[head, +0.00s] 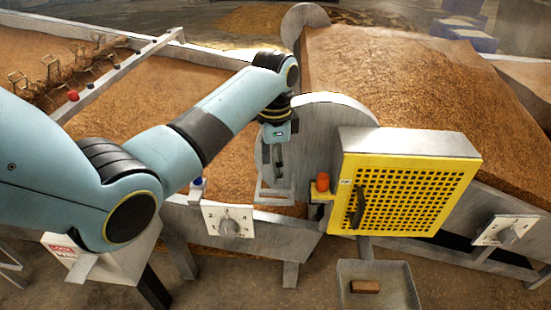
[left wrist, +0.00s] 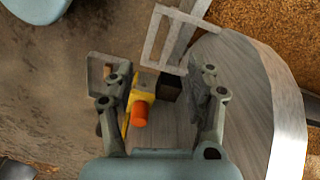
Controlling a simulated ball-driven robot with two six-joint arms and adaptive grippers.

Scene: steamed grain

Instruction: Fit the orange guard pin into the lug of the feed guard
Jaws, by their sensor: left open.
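The feed guard (head: 408,194) is a yellow perforated panel with a dark handle, on a grey metal housing. Its small yellow lug (head: 320,193) sticks out at the upper left side. The orange guard pin (head: 323,181) stands upright at that lug; how deep it sits I cannot tell. My left gripper (head: 279,178) points down, left of the pin and apart from it. In the left wrist view my left gripper (left wrist: 160,90) is open and empty, with the orange pin (left wrist: 139,113) and the yellow lug (left wrist: 143,90) seen between its fingers. My right gripper is not in view.
A curved grey plate (head: 335,125) stands behind the gripper, close to the guard. A grey tray (head: 352,272) with a brown block (head: 365,287) lies below the guard. A dial plate (head: 229,221) is on the trough front at left. Grain beds lie behind.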

